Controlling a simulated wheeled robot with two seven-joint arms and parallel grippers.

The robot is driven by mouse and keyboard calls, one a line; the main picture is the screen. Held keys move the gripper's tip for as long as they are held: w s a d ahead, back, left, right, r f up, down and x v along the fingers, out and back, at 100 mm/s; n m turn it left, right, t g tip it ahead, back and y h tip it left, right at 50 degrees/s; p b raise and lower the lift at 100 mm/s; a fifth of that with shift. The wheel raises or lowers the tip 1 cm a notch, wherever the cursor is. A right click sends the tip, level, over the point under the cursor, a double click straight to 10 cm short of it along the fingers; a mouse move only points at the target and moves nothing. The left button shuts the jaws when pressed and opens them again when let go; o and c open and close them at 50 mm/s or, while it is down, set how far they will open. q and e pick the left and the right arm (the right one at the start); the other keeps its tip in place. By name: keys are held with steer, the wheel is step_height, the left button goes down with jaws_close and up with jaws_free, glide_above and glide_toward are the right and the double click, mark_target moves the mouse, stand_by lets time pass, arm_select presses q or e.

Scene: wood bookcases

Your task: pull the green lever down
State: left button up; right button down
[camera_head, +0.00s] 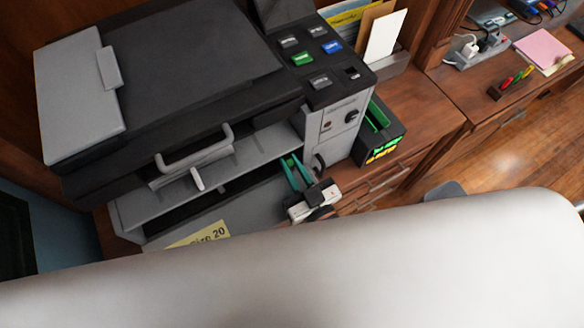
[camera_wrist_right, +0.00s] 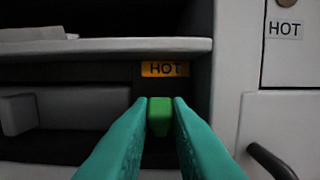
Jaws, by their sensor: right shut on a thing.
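The green lever (camera_wrist_right: 160,116) shows in the right wrist view inside a dark recess of the printer, under an orange "HOT" label (camera_wrist_right: 165,69). My right gripper (camera_wrist_right: 160,105) has its two teal fingers on either side of the lever's green end and is shut on it. In the head view, my right gripper (camera_head: 297,172) reaches into the front opening of the large grey and black printer (camera_head: 190,80), near its right side. The lever is hidden there. My left gripper is not in view.
A grey handle (camera_head: 195,150) sticks out of the printer's front, left of my gripper. A grey shelf edge (camera_wrist_right: 110,45) lies above the recess. A black handle (camera_wrist_right: 270,160) is on the right panel. A black box with green parts (camera_head: 378,130) stands right of the printer.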

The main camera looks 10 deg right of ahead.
steer(key=c, duration=1.6)
jaws_free()
steer(key=shift+c, duration=0.2)
steer(key=b+v, duration=0.2)
steer(key=v, duration=1)
steer(key=shift+b, duration=0.4)
